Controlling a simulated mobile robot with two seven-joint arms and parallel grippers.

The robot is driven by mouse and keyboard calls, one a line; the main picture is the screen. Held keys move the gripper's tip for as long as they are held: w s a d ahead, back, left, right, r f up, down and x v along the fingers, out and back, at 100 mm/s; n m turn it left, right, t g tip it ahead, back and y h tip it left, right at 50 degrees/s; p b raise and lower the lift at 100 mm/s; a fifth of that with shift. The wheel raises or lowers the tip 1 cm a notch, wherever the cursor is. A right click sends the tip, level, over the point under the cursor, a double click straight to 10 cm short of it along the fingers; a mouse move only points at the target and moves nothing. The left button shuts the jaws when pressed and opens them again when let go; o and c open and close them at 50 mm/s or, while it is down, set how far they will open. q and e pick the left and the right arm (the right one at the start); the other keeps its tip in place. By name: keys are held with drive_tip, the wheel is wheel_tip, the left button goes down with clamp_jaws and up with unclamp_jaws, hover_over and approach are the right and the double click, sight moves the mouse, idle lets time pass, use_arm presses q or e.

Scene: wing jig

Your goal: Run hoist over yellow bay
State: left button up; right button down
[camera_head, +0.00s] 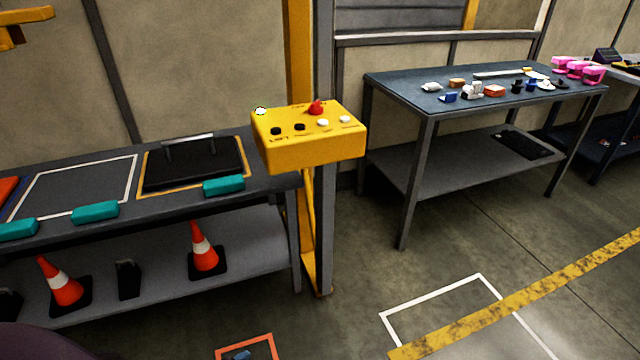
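A yellow control box (308,150) stands on a yellow post at the right end of the left bench. Its top has a red knob (317,107), two black buttons and two white ones, and a small white round part at its left corner. A yellow-outlined bay (145,190) on the bench holds a black panel (192,165) with a raised handle. A yellow overhead part (24,22), possibly of the hoist, is cut off at the top left; its hook is not visible. Neither of my grippers is in view.
A white-outlined bay (80,187) lies left of the yellow one. Teal blocks (95,212) line the bench's front edge; orange cones (203,249) stand on the lower shelf. A dark table (400,82) with small parts is at the right. The floor between is open, with painted lines.

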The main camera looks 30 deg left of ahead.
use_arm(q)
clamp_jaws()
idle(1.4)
